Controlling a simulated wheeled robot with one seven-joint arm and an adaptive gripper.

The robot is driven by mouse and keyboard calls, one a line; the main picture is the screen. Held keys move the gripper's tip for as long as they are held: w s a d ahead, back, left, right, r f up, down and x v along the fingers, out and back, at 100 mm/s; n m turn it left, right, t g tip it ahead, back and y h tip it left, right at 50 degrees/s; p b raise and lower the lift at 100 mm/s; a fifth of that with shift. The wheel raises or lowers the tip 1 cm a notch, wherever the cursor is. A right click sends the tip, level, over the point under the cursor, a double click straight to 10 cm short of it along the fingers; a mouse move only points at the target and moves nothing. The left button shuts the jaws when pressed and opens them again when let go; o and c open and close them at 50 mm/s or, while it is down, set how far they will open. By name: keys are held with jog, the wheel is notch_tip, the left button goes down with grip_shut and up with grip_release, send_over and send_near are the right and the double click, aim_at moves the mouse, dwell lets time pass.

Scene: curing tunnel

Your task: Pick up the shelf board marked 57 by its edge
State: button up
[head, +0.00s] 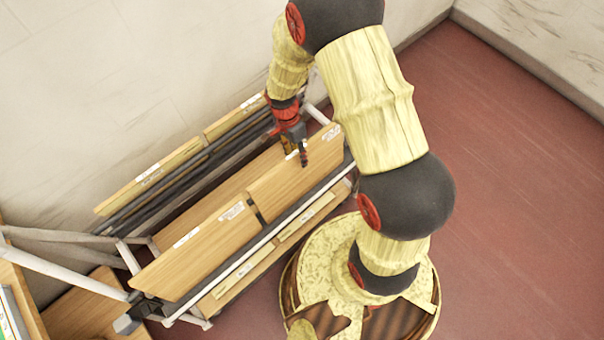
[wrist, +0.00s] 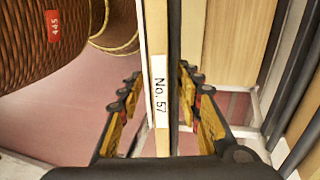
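The board marked No. 57 (wrist: 159,92) shows edge-on in the wrist view, its white label facing the camera. My gripper (wrist: 160,75) is open with one finger on each side of this edge. A gap shows between the left finger and the board; the right finger is close to the dark strip beside it, and I cannot tell whether it touches. In the head view my gripper (head: 301,156) is at the top edge of the right-hand wooden board (head: 298,178) on the rack. The number cannot be read there, and the fingers partly cover the edge.
Another wooden board (head: 195,250) leans in line to the left on the same rack. More boards (head: 150,178) stand behind, towards the wall, beside dark rails. A pale tube frame (head: 70,278) is at the left end. The red floor (head: 510,200) to the right is clear.

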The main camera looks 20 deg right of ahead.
jog(key=shift+f, duration=0.6)
jog(key=shift+c, duration=0.8)
jog(key=shift+r, duration=0.1)
grip_shut()
